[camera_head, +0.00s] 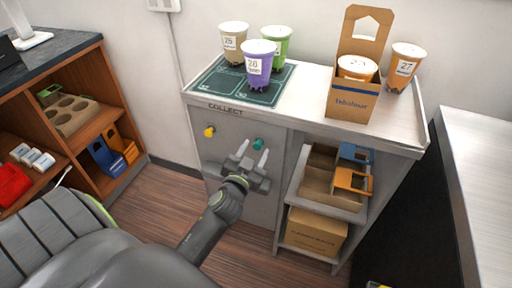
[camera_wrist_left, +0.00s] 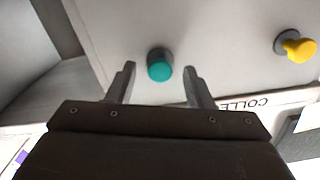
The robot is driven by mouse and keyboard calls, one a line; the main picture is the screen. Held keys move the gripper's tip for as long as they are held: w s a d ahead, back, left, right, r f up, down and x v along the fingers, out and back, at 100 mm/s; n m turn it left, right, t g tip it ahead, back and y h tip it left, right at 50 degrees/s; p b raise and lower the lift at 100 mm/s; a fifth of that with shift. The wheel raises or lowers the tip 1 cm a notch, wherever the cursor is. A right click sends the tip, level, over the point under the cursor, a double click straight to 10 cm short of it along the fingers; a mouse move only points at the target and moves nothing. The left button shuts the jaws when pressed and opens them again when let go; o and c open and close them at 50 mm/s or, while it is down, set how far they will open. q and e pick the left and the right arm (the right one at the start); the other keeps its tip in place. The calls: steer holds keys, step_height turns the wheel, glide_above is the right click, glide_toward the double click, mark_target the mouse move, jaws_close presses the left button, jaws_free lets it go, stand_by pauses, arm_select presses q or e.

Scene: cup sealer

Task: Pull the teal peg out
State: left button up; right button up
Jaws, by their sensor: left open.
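The teal peg (camera_head: 258,143) sticks out of the front panel of the collect counter (camera_head: 240,185), below the counter's edge. In the left wrist view the teal peg (camera_wrist_left: 159,66) is a round knob in a dark collar, between and beyond my fingertips. My left gripper (camera_head: 254,152) is open and empty in front of the panel, its fingers pointing at the peg; it also shows in the left wrist view (camera_wrist_left: 159,78). I cannot tell whether a finger touches the peg. A yellow peg (camera_head: 209,131) is on the same panel to the left, and in the left wrist view (camera_wrist_left: 298,48) at the right.
Several lidded cups, including a purple one (camera_head: 259,66), stand on the dark mat (camera_head: 212,85). A cardboard carrier (camera_head: 350,104) and another cup (camera_head: 404,68) are at the right. Open shelves (camera_head: 325,200) lie right of the panel. A wooden shelf unit (camera_head: 100,125) stands left.

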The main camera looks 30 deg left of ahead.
arm_select(q)
steer(key=shift+x, duration=0.95)
jaws_close()
steer(key=shift+s, duration=0.1)
